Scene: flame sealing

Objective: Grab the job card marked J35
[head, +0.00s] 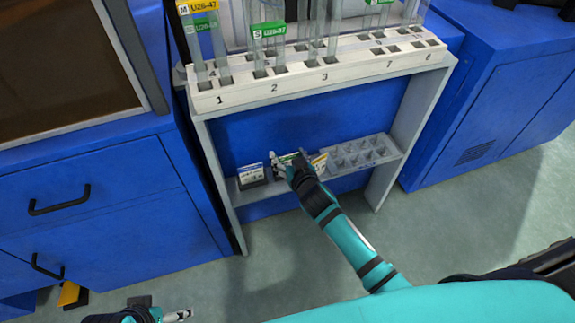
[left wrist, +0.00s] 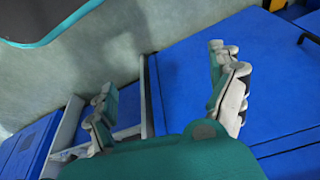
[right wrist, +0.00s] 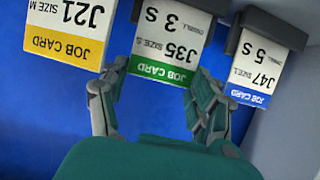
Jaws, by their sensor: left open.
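The J35 job card (right wrist: 165,45), white with a green band, shows in the right wrist view between the fingers of my right gripper (right wrist: 160,72). One finger is at each side edge of the card; I cannot tell whether they press on it. In the head view my right gripper (head: 287,166) is at the low rack shelf (head: 341,177) and partly hides this card (head: 289,157). My left gripper (left wrist: 163,72) is open and empty, away from the cards. It shows only partly at the bottom left of the head view (head: 180,315).
The yellow-banded J21 card (right wrist: 68,28) and blue-banded J47 card (right wrist: 257,65) stand on either side of J35. Above the shelf is a white numbered rack (head: 300,73) with clear tubes. Blue cabinets (head: 100,190) flank it. Empty slots fill the shelf's right part.

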